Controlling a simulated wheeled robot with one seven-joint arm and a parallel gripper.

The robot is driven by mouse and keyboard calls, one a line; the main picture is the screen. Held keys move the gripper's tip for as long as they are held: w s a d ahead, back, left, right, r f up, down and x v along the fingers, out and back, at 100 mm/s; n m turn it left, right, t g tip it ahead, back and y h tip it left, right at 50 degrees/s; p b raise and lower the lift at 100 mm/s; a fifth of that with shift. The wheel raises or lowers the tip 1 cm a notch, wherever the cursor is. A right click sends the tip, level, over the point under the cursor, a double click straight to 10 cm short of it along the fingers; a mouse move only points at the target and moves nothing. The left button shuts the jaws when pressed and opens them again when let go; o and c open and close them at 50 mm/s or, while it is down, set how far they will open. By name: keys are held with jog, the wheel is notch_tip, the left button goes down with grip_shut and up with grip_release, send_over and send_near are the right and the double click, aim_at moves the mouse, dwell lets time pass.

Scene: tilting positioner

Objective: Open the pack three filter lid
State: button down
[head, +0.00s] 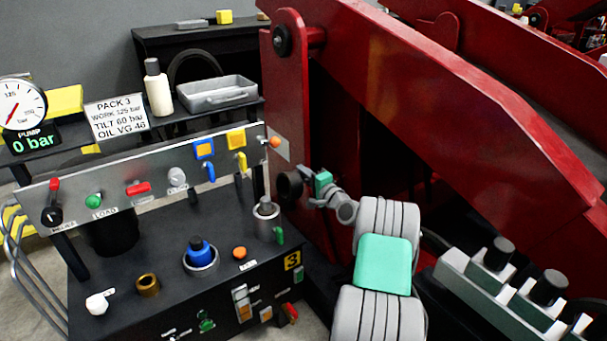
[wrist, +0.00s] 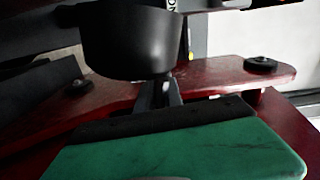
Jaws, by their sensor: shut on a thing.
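My gripper (head: 305,195) is at the right end of the pack three bench, in front of the red steel frame. It is shut on a black, round, cup-like cap (head: 289,186), held clear of the bench top. In the wrist view the cap (wrist: 130,45) fills the upper middle, with the dark fingers (wrist: 163,92) at its lower edge. Which thing is the filter lid carries no label I can read; the cap may be it. A grey cup (head: 266,222) with a pale core stands on the bench below and left of the cap, a green handle at its side.
The bench top also carries a blue knob (head: 199,252), a brass ring (head: 148,285) and a white knob (head: 97,304). A lever panel (head: 150,185) runs along its back. The red frame (head: 440,120) stands close on the right. The gauge display (head: 33,139) reads 0 bar.

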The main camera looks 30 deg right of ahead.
jog(key=c, duration=1.5)
grip_release()
jog(key=shift+s, duration=0.1)
jog(key=s+p, duration=0.2)
jog(key=s, duration=0.5)
jog(key=shift+s+f, duration=0.1)
jog(key=shift+s, duration=0.1)
jog(key=shift+w, duration=0.1)
